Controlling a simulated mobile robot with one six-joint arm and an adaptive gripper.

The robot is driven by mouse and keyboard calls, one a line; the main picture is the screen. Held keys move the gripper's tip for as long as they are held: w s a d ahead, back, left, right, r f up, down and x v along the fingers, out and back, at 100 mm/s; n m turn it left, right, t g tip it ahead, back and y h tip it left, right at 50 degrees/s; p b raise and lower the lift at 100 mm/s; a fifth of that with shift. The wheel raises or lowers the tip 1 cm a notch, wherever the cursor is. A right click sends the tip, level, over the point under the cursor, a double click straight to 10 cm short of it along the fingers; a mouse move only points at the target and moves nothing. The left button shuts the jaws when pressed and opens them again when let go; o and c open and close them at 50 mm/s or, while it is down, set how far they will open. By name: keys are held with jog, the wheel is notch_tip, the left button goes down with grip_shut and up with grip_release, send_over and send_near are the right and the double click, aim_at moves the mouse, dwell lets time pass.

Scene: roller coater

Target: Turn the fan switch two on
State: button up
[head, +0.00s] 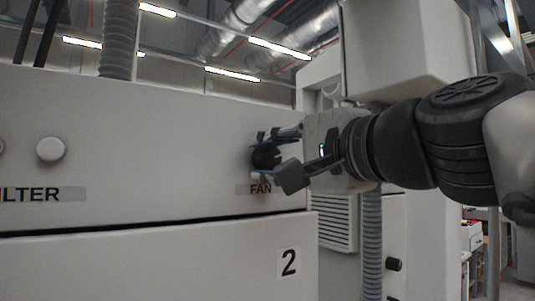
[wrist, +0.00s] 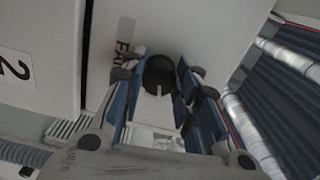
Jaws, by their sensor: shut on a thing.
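The fan switch is a round black knob (head: 265,157) on the pale panel, just above the FAN label (head: 261,189). A number 2 sticker (head: 289,262) is on the panel below. In the wrist view the knob (wrist: 159,71) sits between my fingers, with a short pale mark at its lower edge. My gripper (head: 263,156) reaches in from the right and is shut on the knob, one finger above and one below. The fingers partly cover the knob in the head view. In the wrist view the fingers (wrist: 159,78) lie on its left and right sides.
A pale round button (head: 50,149) and a FILTER label (head: 42,194), partly cut off, are on the panel at left. A ribbed grey hose (head: 371,245) runs below my arm. A pale machine housing (head: 405,45) stands above and behind my arm.

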jog(key=shift+m+p, duration=0.4)
jog(key=shift+m, duration=1.3)
jog(key=o, duration=1.1)
jog(key=shift+c, duration=0.2)
jog(key=shift+d, duration=0.1)
jog(key=shift+s+d, duration=0.2)
jog(key=shift+s, duration=0.05)
jog(key=v, duration=0.6)
jog(key=shift+s, duration=0.3)
jog(key=shift+s+d, duration=0.1)
jog(key=shift+d, duration=0.05)
